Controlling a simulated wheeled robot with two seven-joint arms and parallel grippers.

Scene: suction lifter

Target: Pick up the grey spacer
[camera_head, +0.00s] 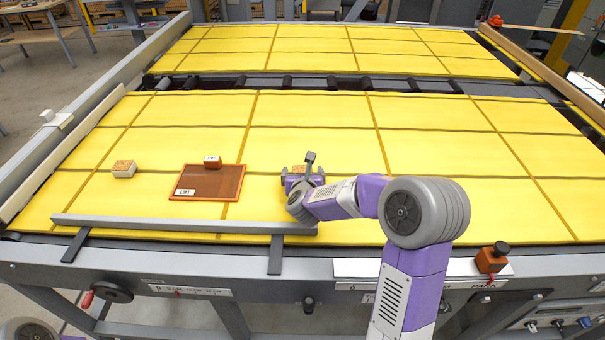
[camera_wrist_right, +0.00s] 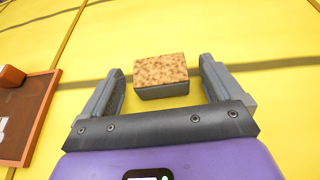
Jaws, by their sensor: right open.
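A block with a speckled cork top and grey sides, the grey spacer (camera_wrist_right: 162,76), lies on the yellow surface in the right wrist view. My right gripper (camera_wrist_right: 161,64) is open, with one finger on each side of the spacer and a gap visible at both sides. The spacer is not held. In the head view my right gripper (camera_head: 302,171) is low over the yellow table, and it and the wrist hide most of the spacer. My left gripper is not in view.
A pale cork-topped block (camera_head: 124,169) lies farther left. A grey rail (camera_head: 180,226) runs along the front. The table's right side is clear.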

